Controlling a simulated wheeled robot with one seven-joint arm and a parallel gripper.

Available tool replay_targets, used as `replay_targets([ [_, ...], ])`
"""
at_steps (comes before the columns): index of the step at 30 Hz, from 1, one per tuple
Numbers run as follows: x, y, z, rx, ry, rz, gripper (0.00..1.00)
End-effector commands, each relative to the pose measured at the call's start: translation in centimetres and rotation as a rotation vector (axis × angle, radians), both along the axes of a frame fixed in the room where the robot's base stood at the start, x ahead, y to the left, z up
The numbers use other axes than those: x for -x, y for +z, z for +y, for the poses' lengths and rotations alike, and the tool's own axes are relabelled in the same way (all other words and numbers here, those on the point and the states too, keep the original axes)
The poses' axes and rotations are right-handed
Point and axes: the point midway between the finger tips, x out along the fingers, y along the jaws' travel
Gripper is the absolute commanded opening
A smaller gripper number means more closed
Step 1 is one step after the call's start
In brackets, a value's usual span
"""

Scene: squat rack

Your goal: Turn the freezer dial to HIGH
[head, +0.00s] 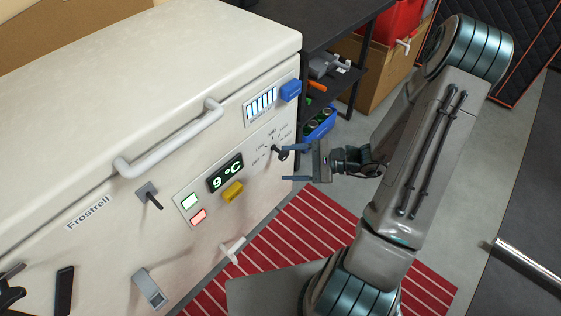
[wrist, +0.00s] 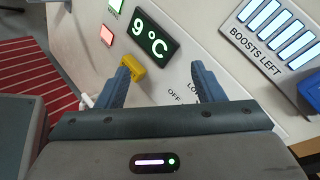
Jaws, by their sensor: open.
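The white chest freezer (head: 130,85) fills the left of the head view. Its small dark dial (head: 280,153) is on the front panel, with OFF, LOW, MED and further lettering in an arc above and left of it. I cannot read which mark the dial points to. My gripper (head: 284,163) is open and empty at the panel, its upper finger close to the dial; I cannot tell whether they touch. In the wrist view, the gripper (wrist: 163,70) spreads in front of the panel. OFF and part of LOW show beside one finger, and the dial is hidden.
A display (head: 226,172) reading 9 °C, a yellow switch (head: 233,192), green and red buttons, a boost panel (head: 261,106) with a blue block (head: 290,91), and a long handle (head: 168,137) surround the dial. A black shelf (head: 330,68) stands behind. Floor at right is partly open.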

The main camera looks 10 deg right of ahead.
Motion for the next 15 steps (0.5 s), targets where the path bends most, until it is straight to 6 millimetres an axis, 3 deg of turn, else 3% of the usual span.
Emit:
replay_targets([
  [1, -0.7, -3.2, -1.0, -0.061, -0.083, 0.017, 0.62],
  [6, -2.8, -8.9, -4.3, -0.216, -0.345, 0.043, 0.62],
  [10, -3.7, -12.1, -6.5, -0.293, -0.496, 0.055, 0.62],
  [15, -4.2, -14.2, -7.9, -0.339, -0.598, 0.065, 0.62],
])
